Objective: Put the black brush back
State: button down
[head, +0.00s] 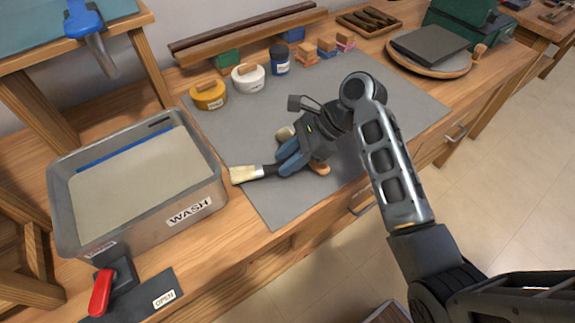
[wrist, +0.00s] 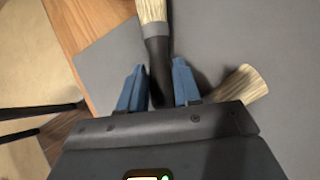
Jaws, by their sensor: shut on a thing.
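The black brush (head: 268,171) has pale bristles, a grey ferrule and a black handle. It lies low over the left part of the grey mat (head: 405,110), bristles pointing left towards the bare wood. I cannot tell whether it touches the mat. My gripper (head: 285,160) has its blue fingers on either side of the black handle and is shut on it. In the wrist view the handle (wrist: 157,68) runs between the fingers, bristles pointing away. The handle's far end is hidden by my gripper. A second pale-bristled brush (wrist: 238,82) lies beside my gripper, partly hidden.
The grey WASH basin (head: 205,190) stands left of the brush, with a red-handled OPEN lever (head: 100,292) in front. Yellow (head: 208,95), white (head: 248,78) and blue (head: 279,60) jars line the back. A wooden tray (head: 369,22) holds dark items at the back.

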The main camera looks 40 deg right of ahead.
jog(key=shift+f, duration=0.2)
jog(key=c, duration=0.8)
grip_release()
jog(key=shift+f, duration=0.15)
jog(key=p+v, duration=0.2)
jog(key=v, duration=0.8)
jog(key=shift+r, duration=0.45)
jog(key=shift+p+v, duration=0.85)
jog(key=shift+p, duration=0.2)
jog(key=shift+d+f, duration=0.1)
jog(key=shift+f, duration=0.05)
